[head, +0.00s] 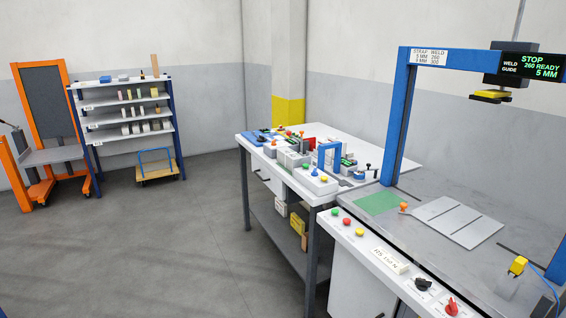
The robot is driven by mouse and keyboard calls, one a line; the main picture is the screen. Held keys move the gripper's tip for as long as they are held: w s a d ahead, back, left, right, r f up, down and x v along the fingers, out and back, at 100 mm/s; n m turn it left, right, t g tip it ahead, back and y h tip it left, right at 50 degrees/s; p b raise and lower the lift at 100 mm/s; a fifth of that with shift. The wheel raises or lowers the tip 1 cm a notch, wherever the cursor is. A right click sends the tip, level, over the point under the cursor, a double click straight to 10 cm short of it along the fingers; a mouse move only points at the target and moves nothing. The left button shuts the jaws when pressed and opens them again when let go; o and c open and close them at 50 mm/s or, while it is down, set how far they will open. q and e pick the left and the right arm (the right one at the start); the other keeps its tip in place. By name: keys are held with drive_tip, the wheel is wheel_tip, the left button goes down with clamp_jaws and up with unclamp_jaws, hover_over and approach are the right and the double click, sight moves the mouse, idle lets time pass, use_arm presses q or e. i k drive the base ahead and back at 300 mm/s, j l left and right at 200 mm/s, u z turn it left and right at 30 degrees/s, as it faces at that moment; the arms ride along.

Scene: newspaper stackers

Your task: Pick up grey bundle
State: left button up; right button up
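A flat, light grey piece (458,221) with dark lines across it lies on the grey top of the strapping machine at the right. I cannot tell for certain whether it is the grey bundle or a plate of the machine. No other clear grey bundle shows in the head view. Neither of my grippers is in view.
The blue strapping frame (401,110) rises from the machine top, with a yellow-tipped weld head (491,95) above. A white workbench (350,140) with tools adjoins it. A shelf rack (125,110), small cart (158,170) and orange lift (45,105) stand left. The floor (140,245) between is clear.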

sight(285, 156)
drive_tip(key=i+z, duration=0.2)
drive_tip(key=z, duration=0.4)
drive_tip(key=i+j+z, duration=0.5)
drive_tip(key=j, duration=0.35)
drive_tip(key=i+j, duration=0.3)
drive_tip(key=i+j+z, duration=0.1)
drive_tip(key=i+j, duration=0.2)
drive_tip(key=j, duration=0.2)
drive_tip(key=i+j, duration=0.3)
drive_tip(key=j, duration=0.15)
drive_tip(key=i+j, duration=0.25)
drive_tip(key=j, duration=0.15)
drive_tip(key=z, duration=0.05)
